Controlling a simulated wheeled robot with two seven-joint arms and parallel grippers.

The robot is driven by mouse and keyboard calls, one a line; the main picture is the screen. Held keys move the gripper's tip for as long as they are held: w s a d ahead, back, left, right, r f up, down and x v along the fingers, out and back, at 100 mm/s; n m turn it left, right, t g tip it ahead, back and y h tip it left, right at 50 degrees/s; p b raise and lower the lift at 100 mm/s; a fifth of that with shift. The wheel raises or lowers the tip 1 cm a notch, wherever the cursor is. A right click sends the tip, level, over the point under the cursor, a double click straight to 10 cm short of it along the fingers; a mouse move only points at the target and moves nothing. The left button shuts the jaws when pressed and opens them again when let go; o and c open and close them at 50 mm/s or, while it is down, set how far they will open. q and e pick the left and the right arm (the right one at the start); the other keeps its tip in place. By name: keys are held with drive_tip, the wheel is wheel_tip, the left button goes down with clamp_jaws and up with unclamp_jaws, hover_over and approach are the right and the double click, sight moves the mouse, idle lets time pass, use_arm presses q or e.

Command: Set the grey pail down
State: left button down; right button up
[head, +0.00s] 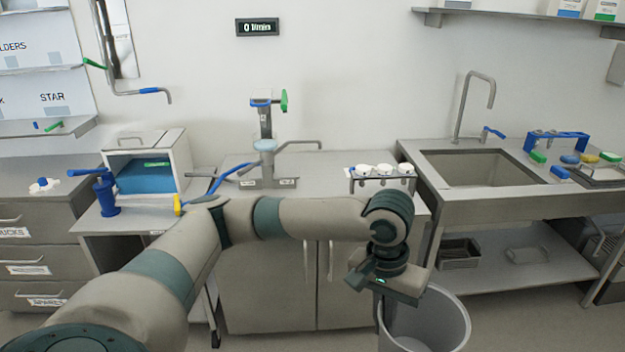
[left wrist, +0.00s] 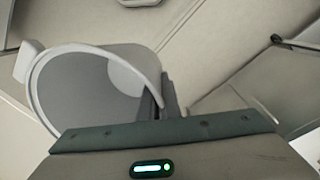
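The grey pail (head: 447,318) is at the lower right of centre in the head view, with its open mouth up and its lower part cut off by the frame edge. My left gripper (head: 382,300) points down at the pail's left rim; its fingertips are hard to make out there. In the left wrist view the pail (left wrist: 85,95) shows its inside and a pale curved rim. The rim runs to the fingers of my left gripper (left wrist: 160,98), which are close together on it. Whether the pail touches the floor is hidden. My right gripper is not in view.
A steel cabinet (head: 265,265) stands behind my left arm, with a rack of white-topped items (head: 380,170) on its counter. A sink bench (head: 480,210) with a lower shelf (head: 500,272) stands right of the pail. Floor (head: 530,330) is clear at the lower right.

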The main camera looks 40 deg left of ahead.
use_arm(q)
drive_tip(key=w+a+r+n+p, duration=0.1)
drive_tip(key=w+a+n+p, duration=0.35)
drive_tip(key=w+a, duration=0.4)
drive_tip(key=w+a+n+p, duration=0.3)
drive_tip(key=w+a+n, duration=0.2)
drive_tip(key=w, duration=0.7)
drive_tip(key=w+a+f+n+y+p, duration=0.15)
drive_tip(key=a+f+n+p, duration=0.3)
drive_tip(key=a, duration=0.75)
drive_tip(key=s+a+f+n+t+p, duration=0.1)
drive_tip(key=s+a+f+n, duration=0.3)
drive_tip(key=a+f, duration=0.4)
drive_tip(key=s+a+p, duration=0.1)
drive_tip(key=a, duration=0.3)
drive_tip(key=shift+n, duration=0.3)
drive_tip(key=shift+s, duration=0.1)
drive_tip(key=shift+r, duration=0.1)
